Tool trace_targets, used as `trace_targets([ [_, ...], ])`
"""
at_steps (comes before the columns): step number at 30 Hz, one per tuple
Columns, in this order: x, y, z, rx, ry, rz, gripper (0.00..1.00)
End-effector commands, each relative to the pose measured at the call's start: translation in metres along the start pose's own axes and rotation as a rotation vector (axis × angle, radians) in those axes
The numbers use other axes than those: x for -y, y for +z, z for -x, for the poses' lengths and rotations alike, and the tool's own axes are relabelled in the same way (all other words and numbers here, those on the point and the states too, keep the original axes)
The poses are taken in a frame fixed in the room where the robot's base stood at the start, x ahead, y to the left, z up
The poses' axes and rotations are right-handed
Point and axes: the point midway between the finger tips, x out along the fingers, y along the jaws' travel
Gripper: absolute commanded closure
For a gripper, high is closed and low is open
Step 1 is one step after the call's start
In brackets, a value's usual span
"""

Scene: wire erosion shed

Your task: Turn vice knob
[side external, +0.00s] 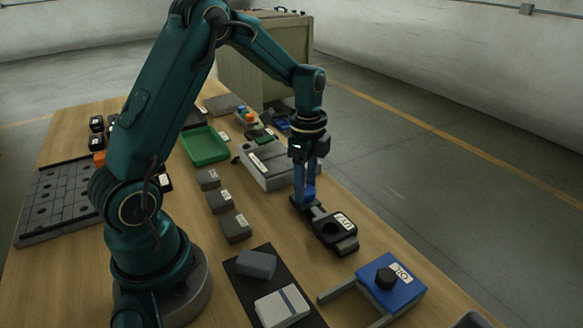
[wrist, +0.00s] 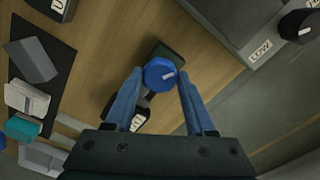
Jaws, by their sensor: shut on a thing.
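The vice knob (wrist: 158,74) is round and blue with a small white mark. In the wrist view it sits between the two blue fingertips of my gripper (wrist: 160,76), which is shut on it. A dark vice body (wrist: 165,55) shows behind the knob. In the side external view my gripper (side external: 307,196) points straight down at the dark vice, beside a black part with a white label (side external: 343,221).
A blue box with a black knob (side external: 385,278) stands at the front right. A grey labelled box (side external: 268,166) lies behind my gripper. A dark mat (side external: 243,285) holds grey blocks. A green tray (side external: 205,146) and several dark blocks (side external: 220,200) are to the left.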

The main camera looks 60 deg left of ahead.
Motion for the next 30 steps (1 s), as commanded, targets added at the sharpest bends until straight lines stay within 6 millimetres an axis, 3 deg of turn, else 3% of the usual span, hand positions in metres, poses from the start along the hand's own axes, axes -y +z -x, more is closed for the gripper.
trace_targets([
  [8, 0.0003, -0.0004, 0.0006, -0.001, 0.000, 0.174, 1.00],
  [30, 0.0004, -0.0010, 0.0008, -0.003, -0.001, 0.873, 1.00],
])
